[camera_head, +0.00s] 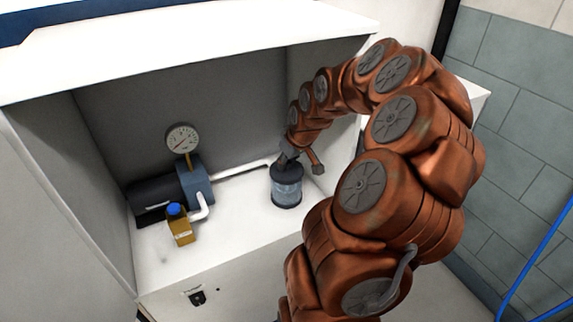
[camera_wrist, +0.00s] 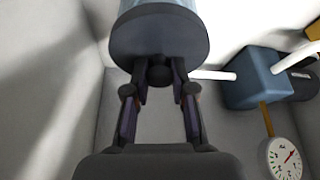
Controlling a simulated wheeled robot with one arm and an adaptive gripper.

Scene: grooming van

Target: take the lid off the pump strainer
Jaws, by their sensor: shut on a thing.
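The pump strainer (camera_head: 287,190) is a clear, bluish cylinder with a dark base, standing upright on the white shelf in the head view. In the head view my gripper (camera_head: 287,160) is above the strainer and partly hides the lid.
A dark pump with a blue-grey block (camera_head: 196,184) stands to the left, carrying a dial gauge (camera_head: 182,138). A white pipe (camera_head: 240,172) runs from it towards the strainer. A yellow bottle with a blue cap (camera_head: 181,227) stands in front. Cabinet walls and an overhead panel enclose the shelf.

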